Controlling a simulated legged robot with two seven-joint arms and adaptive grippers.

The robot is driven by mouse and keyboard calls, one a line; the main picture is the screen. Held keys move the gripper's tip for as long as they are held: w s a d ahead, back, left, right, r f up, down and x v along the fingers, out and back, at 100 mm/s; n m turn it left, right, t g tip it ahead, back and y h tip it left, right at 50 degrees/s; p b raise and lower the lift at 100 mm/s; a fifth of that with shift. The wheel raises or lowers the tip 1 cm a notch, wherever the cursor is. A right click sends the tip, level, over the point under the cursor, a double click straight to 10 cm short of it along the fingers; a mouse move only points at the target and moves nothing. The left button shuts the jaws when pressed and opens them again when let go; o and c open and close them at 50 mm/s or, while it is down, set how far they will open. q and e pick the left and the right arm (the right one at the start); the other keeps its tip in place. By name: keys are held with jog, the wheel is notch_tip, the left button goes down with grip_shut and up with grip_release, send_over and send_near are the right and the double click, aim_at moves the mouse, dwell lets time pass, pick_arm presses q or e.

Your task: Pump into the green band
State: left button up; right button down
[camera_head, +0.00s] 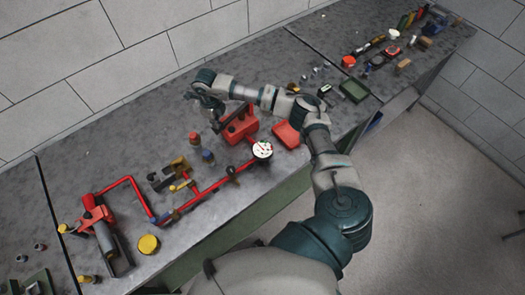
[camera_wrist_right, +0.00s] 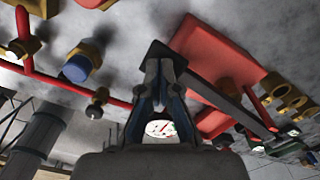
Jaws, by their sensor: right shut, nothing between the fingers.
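The red pump body (camera_head: 240,125) stands on the grey bench, and it fills the upper right of the wrist view (camera_wrist_right: 222,40). A round white gauge (camera_head: 262,149) sits in front of it on the red pipe (camera_head: 207,189). The gauge (camera_wrist_right: 160,128) shows behind my fingers in the wrist view, with a red needle; its reading and green band are too small to tell. A dark bar (camera_wrist_right: 225,102), seemingly the pump lever, runs beside my fingers. My right gripper (camera_head: 213,108) is shut and empty at the pump's left (camera_wrist_right: 162,58); contact with the bar is unclear. My left gripper is out of view.
A red tray (camera_head: 287,134) lies right of the pump. Brass fittings (camera_head: 176,169), small valves (camera_head: 208,156) and a yellow cap (camera_head: 148,244) are to the left and front. More tools and a green tray (camera_head: 354,91) lie farther right. A block wall stands behind the bench.

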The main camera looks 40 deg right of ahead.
jog(key=shift+f, duration=0.1)
jog(key=shift+r+p, duration=1.8)
jog(key=shift+r, duration=0.9)
jog(key=shift+f, duration=0.1)
jog(key=shift+f+b, duration=1.75)
jog(key=shift+f, duration=0.95)
jog(key=shift+r+p, duration=1.7)
jog(key=shift+r, duration=1.2)
notch_tip(320, 180, up, 6)
jog(key=p, duration=0.3)
jog(key=shift+p, duration=0.35)
